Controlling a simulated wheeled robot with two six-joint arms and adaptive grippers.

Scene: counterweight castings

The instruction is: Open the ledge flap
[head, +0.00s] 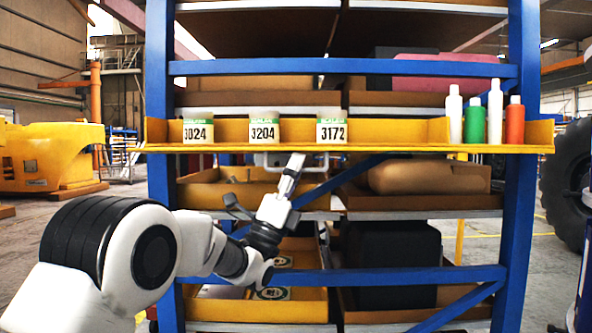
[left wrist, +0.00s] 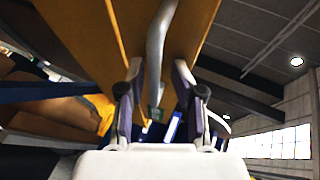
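The yellow ledge flap (head: 400,147) runs across the front of the blue rack and looks level. A grey bar handle (head: 262,160) hangs under its middle; it also shows in the left wrist view (left wrist: 156,50). My left gripper (head: 295,161) reaches up from below to the handle and partly covers it. In the left wrist view my left gripper (left wrist: 158,100) is open, with its fingers apart on either side of the handle's line. Contact with the handle cannot be told. My right gripper is not in view.
Three labelled tins, 3024 (head: 198,128), 3204 (head: 264,128) and 3172 (head: 331,128), stand along the ledge. White, green (head: 474,124) and orange (head: 515,122) bottles stand at its right end. Blue rack posts (head: 522,210) flank it; yellow bins (head: 262,308) sit below.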

